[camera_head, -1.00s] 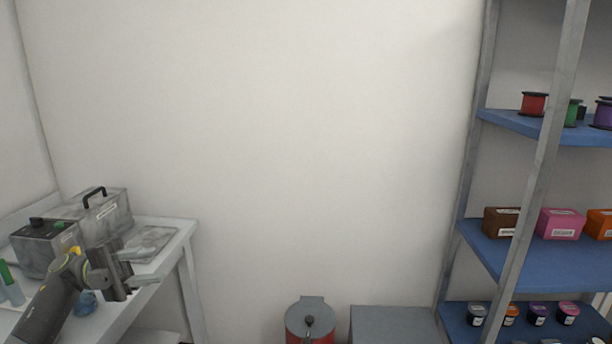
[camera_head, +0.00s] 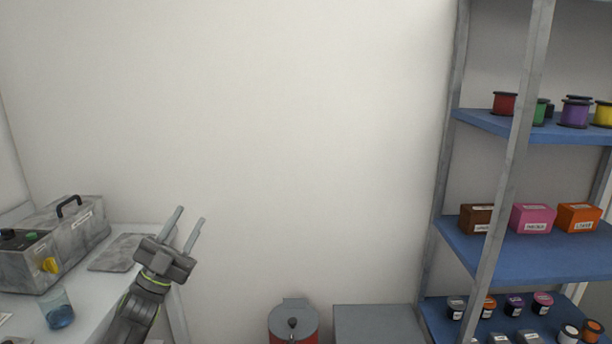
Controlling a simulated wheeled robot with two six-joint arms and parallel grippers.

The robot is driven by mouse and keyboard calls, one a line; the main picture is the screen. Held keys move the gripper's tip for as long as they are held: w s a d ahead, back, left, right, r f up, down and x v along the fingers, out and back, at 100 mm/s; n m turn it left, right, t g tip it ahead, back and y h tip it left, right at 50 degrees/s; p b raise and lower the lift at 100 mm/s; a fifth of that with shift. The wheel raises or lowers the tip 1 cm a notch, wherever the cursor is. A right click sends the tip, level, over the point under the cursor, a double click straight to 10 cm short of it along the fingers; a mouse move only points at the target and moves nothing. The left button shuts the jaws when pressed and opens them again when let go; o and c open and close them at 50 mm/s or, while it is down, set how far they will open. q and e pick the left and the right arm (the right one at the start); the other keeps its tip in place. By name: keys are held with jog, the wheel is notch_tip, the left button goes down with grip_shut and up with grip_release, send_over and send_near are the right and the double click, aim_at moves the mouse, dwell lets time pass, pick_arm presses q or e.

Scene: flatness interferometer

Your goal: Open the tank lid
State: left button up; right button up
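A grey tank unit (camera_head: 27,268) stands on the table at the left, with knobs and a yellow dial on its front. Its lid (camera_head: 88,223) is down and bears a black arched handle (camera_head: 69,203) and a small label. My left gripper (camera_head: 190,214) is open and empty, to the right of the tank near the table's right end. Its two fingers point up and are apart from the lid and handle. My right gripper is out of view.
A flat grey plate (camera_head: 118,250) lies beside the tank, and a glass with blue contents (camera_head: 57,308) stands in front. A red bin with a grey lid (camera_head: 293,318) and a grey box (camera_head: 378,322) are at the bottom middle. A blue-shelved rack (camera_head: 540,250) stands at right.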

pick_arm(q)
jog(key=w+a+f+n+y, duration=1)
jog(key=n+y, duration=0.4)
jog(key=y, duration=0.4)
jog(key=s+a+f+n+g+y, duration=0.1)
jog(key=s+f+g, duration=0.3)
jog(key=f, duration=0.8)
jog(key=s+f+g, duration=0.1)
jog(key=s+f, duration=0.4)
jog(key=f, duration=0.6)
jog(key=s+a+f+n+g+y, duration=0.1)
jog(key=s+f+g, duration=0.3)
jog(key=f, duration=0.8)
jog(key=s+f+n+g, duration=0.1)
jog(key=s+f+g, duration=0.4)
jog(key=s+f, duration=1.75)
jog(key=s+d+f+g, duration=0.1)
jog(key=s+d+f, duration=0.1)
jog(key=s, duration=0.8)
jog(key=s+d+f+n+g, duration=0.1)
jog(key=s+f+g, duration=0.1)
jog(key=s, duration=0.9)
jog(key=s+d+f+g, duration=0.2)
jog(key=s+f, duration=0.2)
jog(key=s, duration=0.7)
jog(key=shift+s+d+n+h, duration=0.25)
jog(key=shift+d+n+h, duration=0.05)
